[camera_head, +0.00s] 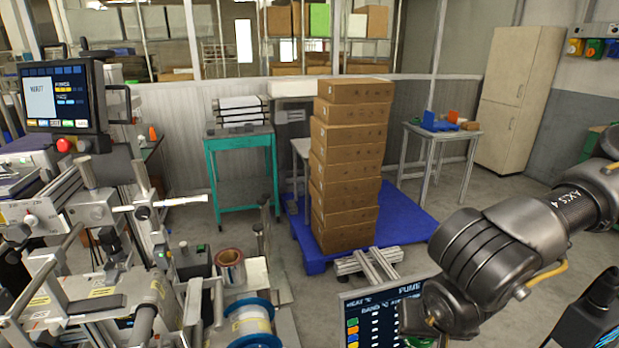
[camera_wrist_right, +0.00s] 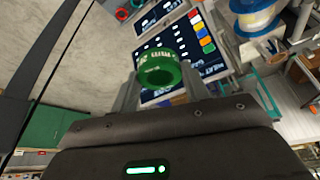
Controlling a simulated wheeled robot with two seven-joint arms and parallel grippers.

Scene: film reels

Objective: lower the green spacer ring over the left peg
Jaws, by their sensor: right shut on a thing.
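The green spacer ring (camera_wrist_right: 158,72) has pale lettering on its rim and shows in the right wrist view. My right gripper (camera_wrist_right: 159,88) is shut on it, with one grey finger on each side. In the head view my right arm comes in from the right, its wrist over the display panel; the ring does not show clearly there. Below the ring in the wrist view is the panel (camera_wrist_right: 180,45) with coloured squares. I cannot make out with certainty which post is the left peg. My left gripper is in neither view.
A spool with blue flanges (camera_head: 252,326) stands on the machine at the bottom, beside upright metal posts. A display panel (camera_head: 372,318) stands to its right. Stacked cartons (camera_head: 347,165) sit on a blue pallet (camera_head: 405,222) behind. A monitor (camera_head: 62,97) is at upper left.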

